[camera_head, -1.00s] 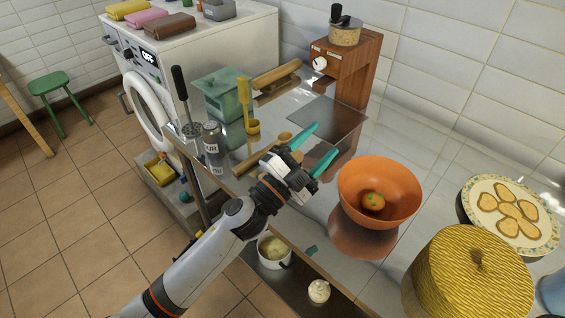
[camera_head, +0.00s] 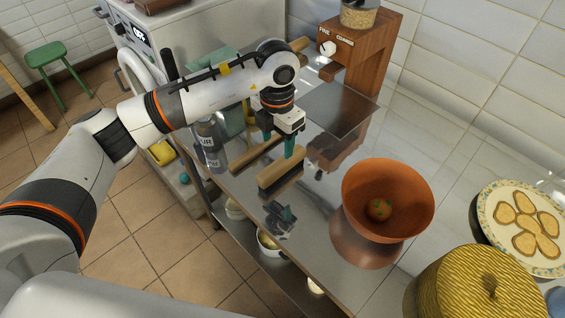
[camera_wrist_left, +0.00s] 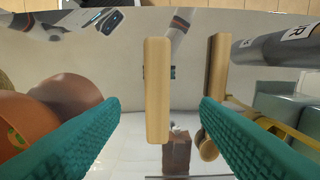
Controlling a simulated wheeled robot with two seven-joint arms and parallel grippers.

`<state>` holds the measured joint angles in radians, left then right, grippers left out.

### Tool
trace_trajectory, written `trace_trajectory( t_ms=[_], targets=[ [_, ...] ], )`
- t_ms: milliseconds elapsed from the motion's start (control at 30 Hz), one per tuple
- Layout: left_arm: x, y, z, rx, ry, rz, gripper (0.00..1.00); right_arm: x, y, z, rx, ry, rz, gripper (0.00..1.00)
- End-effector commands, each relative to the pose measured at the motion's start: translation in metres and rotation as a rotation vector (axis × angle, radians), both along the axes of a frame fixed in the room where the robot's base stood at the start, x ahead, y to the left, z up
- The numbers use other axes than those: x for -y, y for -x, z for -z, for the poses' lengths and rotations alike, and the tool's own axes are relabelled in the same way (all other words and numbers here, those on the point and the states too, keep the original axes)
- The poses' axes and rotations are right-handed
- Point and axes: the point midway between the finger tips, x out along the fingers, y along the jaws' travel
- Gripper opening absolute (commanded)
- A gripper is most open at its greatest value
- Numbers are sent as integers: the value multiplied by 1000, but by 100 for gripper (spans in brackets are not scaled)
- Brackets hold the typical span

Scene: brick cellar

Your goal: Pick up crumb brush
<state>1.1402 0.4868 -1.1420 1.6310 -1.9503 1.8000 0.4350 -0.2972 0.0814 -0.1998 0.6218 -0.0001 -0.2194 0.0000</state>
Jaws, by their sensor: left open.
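The crumb brush appears to be a light wooden block (camera_head: 281,170) lying on the shiny steel counter (camera_head: 310,205), with a dark lower side. My left gripper (camera_head: 279,148) points down just over it, its teal fingers apart. In the left wrist view the wooden block (camera_wrist_left: 157,90) shows lengthwise between the two open fingers (camera_wrist_left: 160,120), with gaps on both sides. It is not held. My left arm hides part of the counter behind. My right gripper is not in view.
Another wooden piece (camera_head: 254,154) lies close to the left of the block, and a grey canister (camera_head: 209,145) stands beyond it. An orange bowl (camera_head: 388,195) is to the right. A wooden grinder (camera_head: 362,55) stands behind.

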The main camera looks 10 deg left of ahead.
Motion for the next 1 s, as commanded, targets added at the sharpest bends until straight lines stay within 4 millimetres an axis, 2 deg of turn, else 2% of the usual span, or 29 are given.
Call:
trace_trajectory(
  t_ms=[200,467,700,833,1000],
  targets=[
    [1,1,36,-4,4,1,56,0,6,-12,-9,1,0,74],
    [4,-1,56,-6,6,1,56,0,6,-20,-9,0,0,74],
    [8,-6,91,-5,6,1,56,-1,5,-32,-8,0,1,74],
    [8,-7,99,-2,7,2,56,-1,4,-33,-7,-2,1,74],
    [8,-7,100,-2,7,2,56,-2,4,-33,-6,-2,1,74]
  ],
)
